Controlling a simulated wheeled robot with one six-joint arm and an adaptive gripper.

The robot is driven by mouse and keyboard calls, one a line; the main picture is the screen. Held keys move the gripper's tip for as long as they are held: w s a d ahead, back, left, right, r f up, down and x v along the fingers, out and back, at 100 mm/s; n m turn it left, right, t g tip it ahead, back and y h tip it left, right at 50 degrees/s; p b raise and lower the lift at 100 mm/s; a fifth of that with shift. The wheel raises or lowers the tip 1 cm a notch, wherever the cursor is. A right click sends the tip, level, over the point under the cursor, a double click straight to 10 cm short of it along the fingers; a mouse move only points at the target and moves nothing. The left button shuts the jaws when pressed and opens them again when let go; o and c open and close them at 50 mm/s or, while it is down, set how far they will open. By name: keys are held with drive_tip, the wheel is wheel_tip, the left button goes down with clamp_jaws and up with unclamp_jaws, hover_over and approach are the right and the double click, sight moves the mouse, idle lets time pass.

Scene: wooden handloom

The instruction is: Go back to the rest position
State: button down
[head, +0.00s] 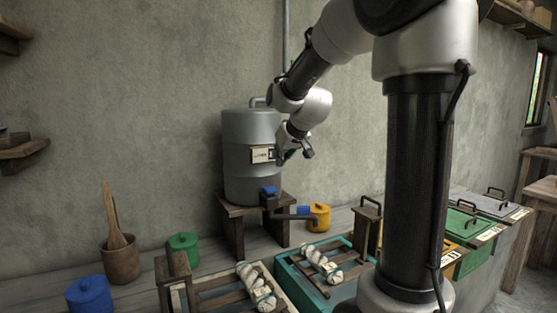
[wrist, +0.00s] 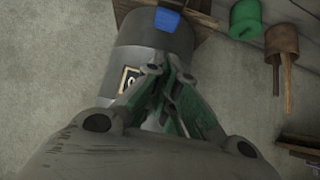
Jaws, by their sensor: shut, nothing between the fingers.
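My gripper (head: 281,160) is raised in front of the grey metal tank (head: 236,180), near its small label plate (head: 261,155). In the wrist view my gripper (wrist: 165,75) has its fingertips together with nothing between them. The tank (wrist: 140,60) lies behind the fingers in that view, with its label (wrist: 128,82) partly covered. I cannot tell whether the fingers touch the tank.
A blue lidded pot (head: 90,296), a green pot (head: 184,247), a brown mortar (head: 121,262) and a yellow pot (head: 319,217) stand on the bench. Trays with white yarn skeins (head: 257,288) are in front. Lidded bins (head: 460,228) stand at right. The wall is behind the tank.

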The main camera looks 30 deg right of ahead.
idle(0.3)
drive_tip(key=s+a+f+g, duration=0.1)
drive_tip(key=s+f+g, duration=0.2)
drive_tip(key=s+f, duration=0.25)
drive_tip(key=s+a+g, duration=0.2)
drive_tip(key=s+a, duration=0.1)
drive_tip(key=s, duration=2.4)
drive_tip(key=shift+s+f, duration=0.15)
drive_tip(key=shift+s, duration=0.15)
